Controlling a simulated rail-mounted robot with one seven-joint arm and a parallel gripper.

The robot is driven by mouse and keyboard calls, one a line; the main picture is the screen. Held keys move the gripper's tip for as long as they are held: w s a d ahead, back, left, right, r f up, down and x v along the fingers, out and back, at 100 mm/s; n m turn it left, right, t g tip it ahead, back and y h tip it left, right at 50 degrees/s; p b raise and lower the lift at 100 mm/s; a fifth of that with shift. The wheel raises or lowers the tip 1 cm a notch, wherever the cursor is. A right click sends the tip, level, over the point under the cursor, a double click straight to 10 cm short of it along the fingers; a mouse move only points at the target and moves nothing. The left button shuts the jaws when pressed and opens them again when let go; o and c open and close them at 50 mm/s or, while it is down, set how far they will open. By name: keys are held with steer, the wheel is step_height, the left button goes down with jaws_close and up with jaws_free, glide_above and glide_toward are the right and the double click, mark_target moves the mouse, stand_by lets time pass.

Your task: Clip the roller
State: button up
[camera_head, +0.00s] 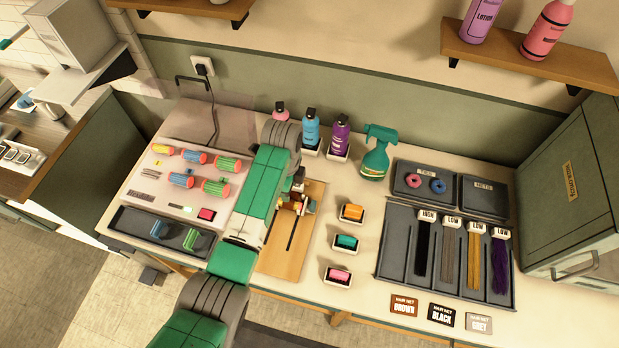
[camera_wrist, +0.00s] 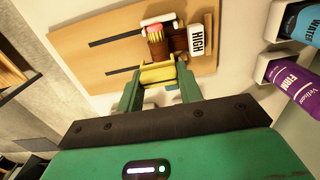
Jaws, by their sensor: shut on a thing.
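My gripper (camera_wrist: 160,86) is shut on a yellow clip (camera_wrist: 158,73), with one green finger at each side of it. The clip is close to a small stand on the wooden board (camera_head: 287,256). A roller with pink and yellow parts (camera_wrist: 155,34) and brown hair (camera_wrist: 178,40) show there, beside a white tag reading HIGH (camera_wrist: 196,43). I cannot tell whether the clip touches the roller. In the head view my arm hides most of the clip and roller. A blue clip (camera_head: 161,229) and a green clip (camera_head: 191,239) stand in the dark tray (camera_head: 128,220).
Several loose rollers (camera_head: 214,187) lie on the white mat at left. Bottles (camera_head: 311,130) and a green spray bottle (camera_head: 377,152) stand behind the board. Three small dishes (camera_head: 346,241) are at its right, then a grey tray with hair strands (camera_head: 393,240).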

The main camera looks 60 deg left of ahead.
mark_target(291, 203)
steer(key=shift+d, duration=0.1)
steer(key=shift+f+b, duration=0.35)
step_height(291, 203, down, 4)
steer(key=b, duration=0.4)
steer(key=shift+f, duration=0.15)
steer(key=shift+f+b, duration=0.5)
steer(key=shift+f, duration=0.25)
steer(key=shift+w+f, duration=0.1)
steer(key=shift+f, duration=0.1)
steer(key=o, duration=1.4)
